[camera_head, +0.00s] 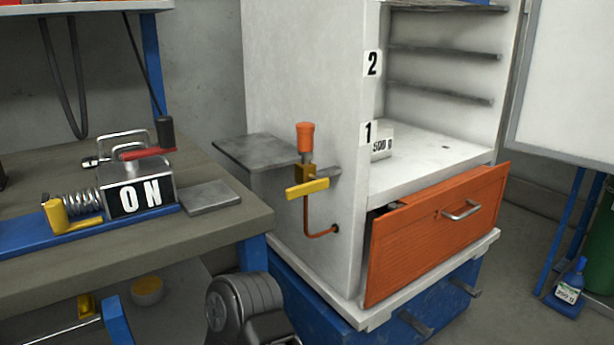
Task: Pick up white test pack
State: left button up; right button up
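Neither of my grippers is in view.
The white cabinet (300,80) has dark shelves above. Its orange drawer (435,232) sticks out partly open below the bay. A yellow-handled valve (307,187) and a grey side plate (257,150) project left.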

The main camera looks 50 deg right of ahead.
aim_at(381, 150)
jog(key=k+l, duration=0.65)
jog(key=l, duration=0.15)
jog(key=k+l+z, duration=0.1)
jog(key=z, duration=1.45)
